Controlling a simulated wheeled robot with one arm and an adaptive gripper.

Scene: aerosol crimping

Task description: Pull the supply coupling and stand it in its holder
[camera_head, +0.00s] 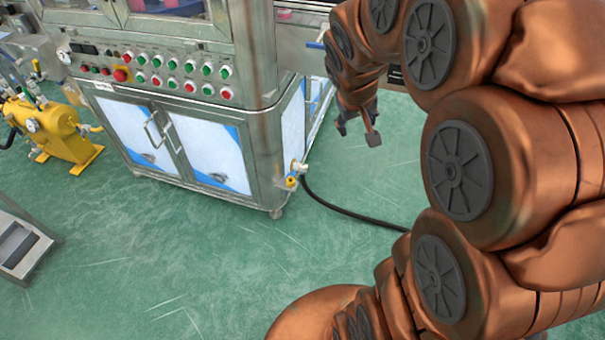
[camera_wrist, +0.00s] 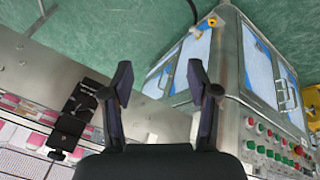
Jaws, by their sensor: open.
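The supply coupling (camera_head: 291,182) is a small brass-yellow fitting at the lower corner of the steel cabinet, with a black hose (camera_head: 345,211) leading from it to the right across the floor. In the wrist view a small yellow fitting (camera_wrist: 212,21) shows at the cabinet's edge, beside the dark hose (camera_wrist: 193,10). My gripper (camera_head: 358,130) hangs to the right of the cabinet, above and apart from the coupling. In the wrist view my gripper (camera_wrist: 163,85) has its two fingers spread with nothing between them. I cannot make out the coupling's holder in either view.
The steel cabinet (camera_head: 262,150) carries a panel of red and green buttons (camera_head: 170,72). A yellow pump (camera_head: 55,128) stands at the left. In the wrist view a steel machine bed (camera_wrist: 35,65) with a black bracket (camera_wrist: 80,105) lies lower left. The green floor (camera_head: 200,270) in front is open.

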